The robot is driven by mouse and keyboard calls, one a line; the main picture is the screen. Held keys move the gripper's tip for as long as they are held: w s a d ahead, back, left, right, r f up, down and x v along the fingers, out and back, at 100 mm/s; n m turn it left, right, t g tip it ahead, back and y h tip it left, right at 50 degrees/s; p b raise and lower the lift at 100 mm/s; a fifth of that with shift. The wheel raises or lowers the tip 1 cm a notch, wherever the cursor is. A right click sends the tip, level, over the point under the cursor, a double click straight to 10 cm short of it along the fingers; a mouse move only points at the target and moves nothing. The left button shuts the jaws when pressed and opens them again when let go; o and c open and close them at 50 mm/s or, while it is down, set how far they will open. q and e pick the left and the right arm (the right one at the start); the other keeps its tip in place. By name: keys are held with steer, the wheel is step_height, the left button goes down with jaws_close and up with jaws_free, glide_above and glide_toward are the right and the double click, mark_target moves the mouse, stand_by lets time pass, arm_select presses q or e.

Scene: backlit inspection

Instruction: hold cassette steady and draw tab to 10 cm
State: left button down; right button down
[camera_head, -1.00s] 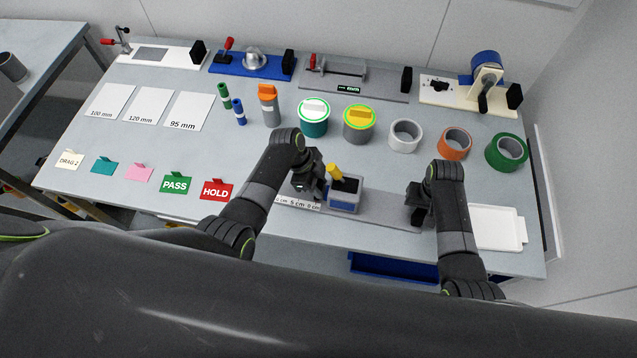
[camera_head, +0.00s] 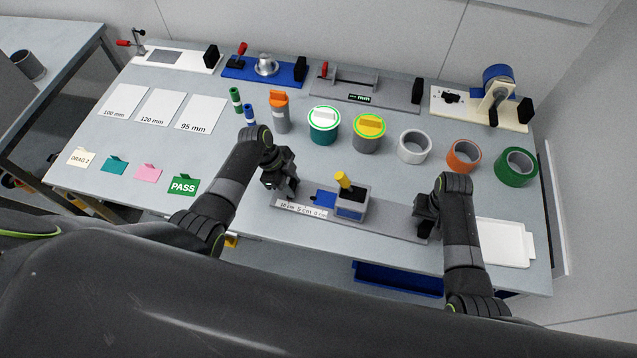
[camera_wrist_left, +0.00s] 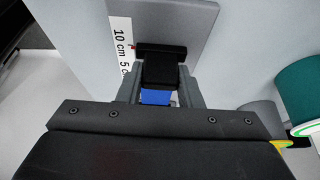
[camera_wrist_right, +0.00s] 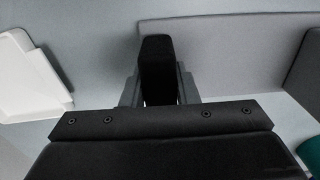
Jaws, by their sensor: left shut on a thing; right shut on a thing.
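The cassette (camera_head: 351,204) is a grey-and-blue block with a yellow knob, upright on a long grey base plate (camera_head: 390,222). A blue strip (camera_head: 322,198) extends from its left side. My left gripper (camera_head: 288,188) is shut on the tab, left of the cassette; in the left wrist view a black bar (camera_wrist_left: 161,51) shows at the jaws, with blue below it. That bar lies beside the "10 cm" end of the printed scale (camera_head: 302,210). My right gripper (camera_head: 428,222) is shut on a black upright block (camera_wrist_right: 157,70) at the plate's right end.
A white tray (camera_head: 529,244) lies right of my right gripper. Tape rolls (camera_head: 464,156), round lidded pots (camera_head: 323,138) and an orange-topped bottle (camera_head: 280,116) stand behind. Cards (camera_head: 184,186) lie at left. Fixtures line the back edge.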

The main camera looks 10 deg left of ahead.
steer(key=shift+s+d, duration=0.1)
arm_select(q)
steer(key=c, duration=1)
jaws_free()
steer(key=v, duration=1.2)
arm_select(e)
steer(key=c, duration=1)
jaws_free()
steer(key=shift+c, duration=0.2)
